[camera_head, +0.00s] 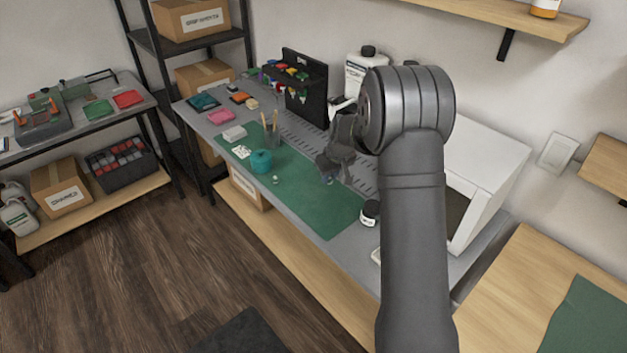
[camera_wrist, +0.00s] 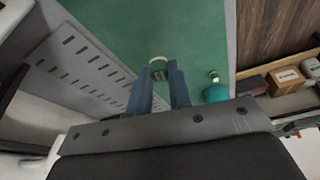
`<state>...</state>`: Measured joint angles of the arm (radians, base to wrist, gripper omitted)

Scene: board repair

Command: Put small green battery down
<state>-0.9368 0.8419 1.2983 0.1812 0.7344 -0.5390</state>
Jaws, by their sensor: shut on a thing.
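My gripper (camera_head: 327,177) hangs low over the green mat (camera_head: 312,204) on the grey workbench. In the wrist view its two blue fingers (camera_wrist: 159,75) are shut on a small dark and pale green piece, the small green battery (camera_wrist: 158,68), at their tips. In the head view the battery is mostly hidden by the gripper. I cannot tell whether it touches the mat.
A teal round container (camera_head: 261,161) sits on the mat to the left, with a small pale item (camera_head: 275,180) in front. A cup with brushes (camera_head: 272,135) stands behind it. A dark-lidded jar (camera_head: 370,213) is to the right. The mat's front right part is clear.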

